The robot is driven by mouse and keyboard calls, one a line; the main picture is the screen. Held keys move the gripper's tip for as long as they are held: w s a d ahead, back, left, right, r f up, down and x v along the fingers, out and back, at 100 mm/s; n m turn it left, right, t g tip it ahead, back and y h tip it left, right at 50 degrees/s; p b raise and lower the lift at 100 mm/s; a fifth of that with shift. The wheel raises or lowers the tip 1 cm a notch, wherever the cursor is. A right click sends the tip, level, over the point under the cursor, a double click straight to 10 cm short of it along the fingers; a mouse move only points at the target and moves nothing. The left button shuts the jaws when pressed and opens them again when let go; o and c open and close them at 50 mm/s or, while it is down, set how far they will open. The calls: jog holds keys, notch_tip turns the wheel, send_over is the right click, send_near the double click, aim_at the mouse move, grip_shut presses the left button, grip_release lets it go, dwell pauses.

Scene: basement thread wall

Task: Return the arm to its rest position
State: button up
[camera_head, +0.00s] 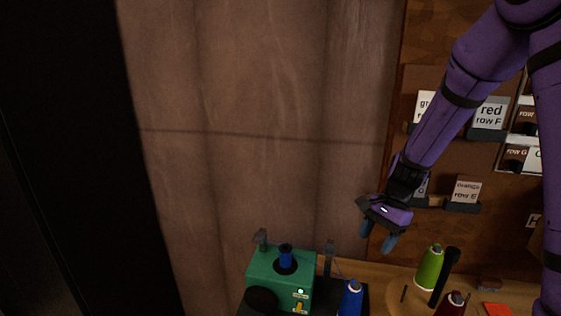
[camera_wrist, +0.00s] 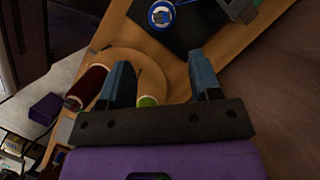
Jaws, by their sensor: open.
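My purple arm comes in from the upper right in the head view. My gripper (camera_head: 377,238) hangs in the air above the wooden bench, pointing down, left of the label board. In the wrist view my gripper (camera_wrist: 163,82) has its two blue-grey fingers apart with nothing between them touching either one. A blue spool (camera_head: 351,298) stands below and left of the gripper.
A green machine (camera_head: 280,280) with a blue spool on top stands at lower left. The board (camera_head: 440,85) with label cards, including red row F (camera_head: 490,115), is behind my arm. The brown wall (camera_head: 260,130) is bare.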

jog(key=s+r+n+t+h, duration=0.1)
jog(key=s+r+n+t, duration=0.2)
jog(key=r, duration=0.5)
jog(key=s+r+n, duration=0.3)
jog(key=s+r, duration=0.2)
jog(key=r, duration=0.2)
jog(key=s+d+r+n+t+h, duration=0.1)
jog(key=s+r+n+t, duration=0.1)
jog(key=s, duration=0.5)
jog(key=s+d+r+n+t+h, duration=0.1)
jog(key=s+r+n+t, duration=0.1)
jog(key=s+r+n, duration=0.2)
jog(key=s+r, duration=0.3)
jog(key=shift+s+d+r+h, duration=0.15)
jog(key=shift+s+d+h, duration=0.15)
jog(key=shift+d+h, duration=0.1)
jog(key=shift+c, duration=0.5)
